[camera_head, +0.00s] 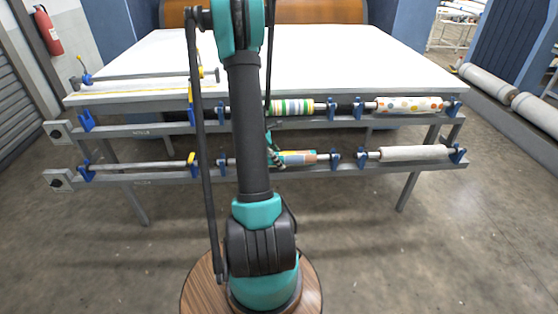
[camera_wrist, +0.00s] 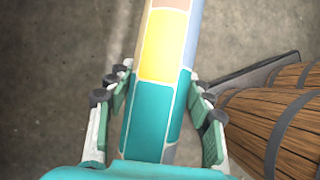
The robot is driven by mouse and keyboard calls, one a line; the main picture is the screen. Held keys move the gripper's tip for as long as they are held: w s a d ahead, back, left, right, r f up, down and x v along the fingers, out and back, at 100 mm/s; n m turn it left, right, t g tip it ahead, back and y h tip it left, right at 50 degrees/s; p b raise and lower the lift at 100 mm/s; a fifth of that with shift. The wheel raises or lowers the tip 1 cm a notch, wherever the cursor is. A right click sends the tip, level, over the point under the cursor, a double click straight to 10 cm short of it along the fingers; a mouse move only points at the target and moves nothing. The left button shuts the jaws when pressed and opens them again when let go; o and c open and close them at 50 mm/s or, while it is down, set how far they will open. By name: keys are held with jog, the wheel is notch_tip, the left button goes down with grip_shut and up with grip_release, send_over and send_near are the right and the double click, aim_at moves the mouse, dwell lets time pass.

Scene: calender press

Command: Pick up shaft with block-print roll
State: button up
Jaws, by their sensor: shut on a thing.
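The block-print roll (camera_head: 298,157), with orange, yellow and teal patches, lies level on its shaft at the lower rail of the rack, partly hidden behind my arm. In the wrist view the roll (camera_wrist: 160,45) runs lengthwise between the fingers, showing teal, yellow, salmon and grey-blue blocks. My gripper (camera_wrist: 157,77) is shut on it, with green pads along both sides. In the head view my gripper (camera_head: 275,152) is mostly hidden by my arm. I cannot tell whether the shaft rests in its blue holders (camera_head: 335,160) or is slightly raised.
A striped roll (camera_head: 292,107) and a dotted roll (camera_head: 408,104) sit on the upper rail. A pale roll (camera_head: 413,153) is on the lower rail at the right. The white table (camera_head: 330,60) is behind. More rolls (camera_head: 490,80) lie at the far right. The front floor is clear.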

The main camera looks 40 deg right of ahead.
aim_at(279, 153)
jog(key=shift+r, duration=0.15)
notch_tip(279, 153, up, 20)
jog(key=shift+f, duration=0.1)
dwell(0.6)
dwell(0.5)
